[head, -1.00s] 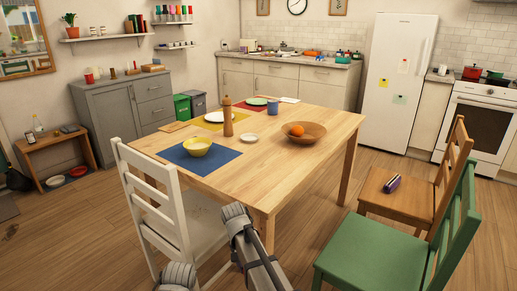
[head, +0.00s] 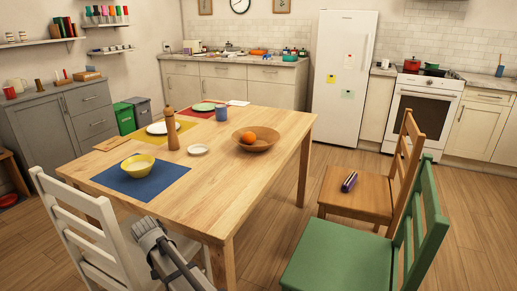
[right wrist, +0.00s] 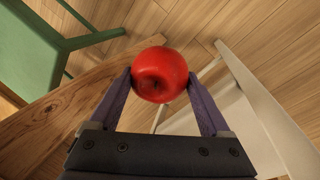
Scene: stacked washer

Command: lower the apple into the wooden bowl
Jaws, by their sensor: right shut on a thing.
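The red apple (right wrist: 160,72) is in the right wrist view, between the two fingertips of my right gripper (right wrist: 160,79). The fingers touch it on both sides and hold it above the floor, near the table edge. The wooden bowl (head: 268,146) stands on the table in the head view, with an orange (head: 249,137) inside it. The bowl is not in the right wrist view. The head view shows part of one of my arms at the bottom, but neither gripper nor the apple. My left gripper is not in view.
The wooden table (head: 215,190) also holds a yellow bowl (head: 138,164) on a blue mat, a pepper mill (head: 172,130), a small white dish (head: 198,149) and a blue cup (head: 222,112). A white chair (head: 75,220), a green chair (head: 340,257) and a brown chair (head: 357,195) stand around it.

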